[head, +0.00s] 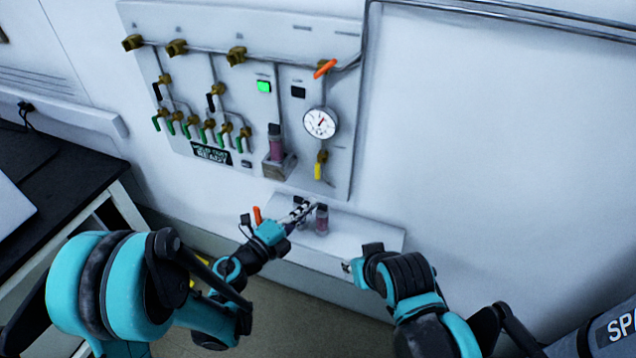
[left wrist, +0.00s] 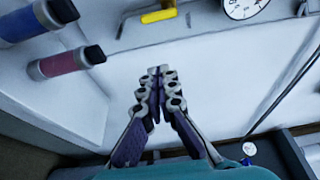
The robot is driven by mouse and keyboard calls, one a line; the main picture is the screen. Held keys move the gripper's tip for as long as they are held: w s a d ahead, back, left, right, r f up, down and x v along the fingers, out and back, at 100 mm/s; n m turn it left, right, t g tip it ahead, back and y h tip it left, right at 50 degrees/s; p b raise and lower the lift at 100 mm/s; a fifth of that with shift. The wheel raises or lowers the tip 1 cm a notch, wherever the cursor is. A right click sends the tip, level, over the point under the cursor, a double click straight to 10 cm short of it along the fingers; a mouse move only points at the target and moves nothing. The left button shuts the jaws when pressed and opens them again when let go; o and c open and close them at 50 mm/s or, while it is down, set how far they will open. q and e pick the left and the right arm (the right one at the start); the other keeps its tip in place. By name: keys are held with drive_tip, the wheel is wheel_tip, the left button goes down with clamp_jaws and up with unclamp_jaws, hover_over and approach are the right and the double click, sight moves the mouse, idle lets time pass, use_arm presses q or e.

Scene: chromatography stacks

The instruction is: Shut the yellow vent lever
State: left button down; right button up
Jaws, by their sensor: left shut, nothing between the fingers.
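The yellow vent lever (head: 318,170) hangs downward from a brass valve below the pressure gauge (head: 319,122) on the wall panel.
A white shelf (head: 370,233) juts out below the panel, with a dark-capped pink vial (left wrist: 65,62) and a blue vial (left wrist: 33,22) near my left gripper. Another vial (head: 276,143) sits in a panel holder. An orange lever (head: 325,68) is above the gauge. Several green levers are left.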

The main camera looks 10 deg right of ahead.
sight(318, 171)
use_arm(q)
drive_tip(key=w+d, duration=0.1)
drive_tip(key=w, duration=0.1)
drive_tip(key=w+d, duration=0.2)
drive_tip(key=w, duration=0.1)
drive_tip(key=w+d+p, duration=0.1)
drive_tip(key=w+d, duration=0.1)
drive_tip(key=w, duration=0.1)
drive_tip(key=shift+w+a, duration=0.15)
idle(0.3)
